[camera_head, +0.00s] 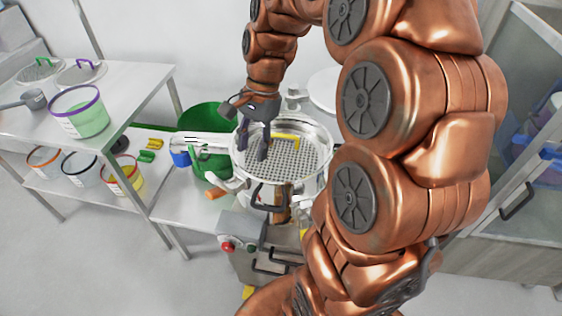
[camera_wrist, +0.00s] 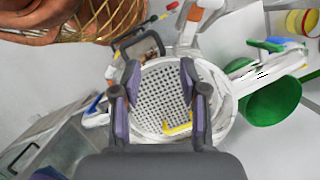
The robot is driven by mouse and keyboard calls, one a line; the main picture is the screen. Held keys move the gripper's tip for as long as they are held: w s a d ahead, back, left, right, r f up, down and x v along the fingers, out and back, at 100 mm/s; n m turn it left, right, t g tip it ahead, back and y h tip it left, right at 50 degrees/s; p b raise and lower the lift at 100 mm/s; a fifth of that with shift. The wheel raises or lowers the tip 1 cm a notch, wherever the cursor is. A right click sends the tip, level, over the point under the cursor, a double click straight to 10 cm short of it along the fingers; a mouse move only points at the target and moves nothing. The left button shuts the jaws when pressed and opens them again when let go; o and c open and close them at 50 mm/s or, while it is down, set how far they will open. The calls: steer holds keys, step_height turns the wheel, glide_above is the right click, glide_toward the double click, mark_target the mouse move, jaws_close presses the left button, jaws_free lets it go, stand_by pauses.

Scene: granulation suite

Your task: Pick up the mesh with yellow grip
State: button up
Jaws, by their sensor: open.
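The mesh (camera_head: 285,168) is a round perforated metal disc lying inside a round metal machine bowl (camera_head: 326,158). Its yellow grip (camera_head: 285,137) is an angled bar on the upper part of the disc. In the wrist view the mesh (camera_wrist: 160,92) shows between my fingers, with the yellow grip (camera_wrist: 178,129) low and right of centre. My gripper (camera_head: 254,150) is above the mesh, just left of the grip in the head view. Its fingers are apart and nothing is between them. The wrist view shows the open gripper (camera_wrist: 157,85) too. Whether a fingertip touches the mesh is unclear.
A steel table (camera_head: 120,90) at left holds a purple-rimmed bucket (camera_head: 80,112) and meshes with purple and green grips. More buckets stand on its lower shelf. A glass-door cabinet (camera_head: 525,150) is at right.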

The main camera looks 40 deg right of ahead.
steer(key=w+d+f+m+t+y+b, duration=0.15)
steer(key=w+d+f+m, duration=0.25)
steer(key=w+d+m, duration=0.5)
steer(key=m+b, duration=0.2)
steer(key=m, duration=0.3)
glide_toward(290, 136)
step_height(290, 136, down, 3)
steer(key=shift+t, duration=0.55)
steer(key=shift+s+a+p+x, duration=0.15)
steer(key=shift+p+x, duration=0.35)
steer(key=shift+x, duration=1.45)
steer(key=shift+s+a+p+x, duration=0.15)
steer(key=shift+p+x, duration=0.35)
steer(key=shift+x, duration=1.45)
steer(key=shift+r, duration=0.1)
jaws_close()
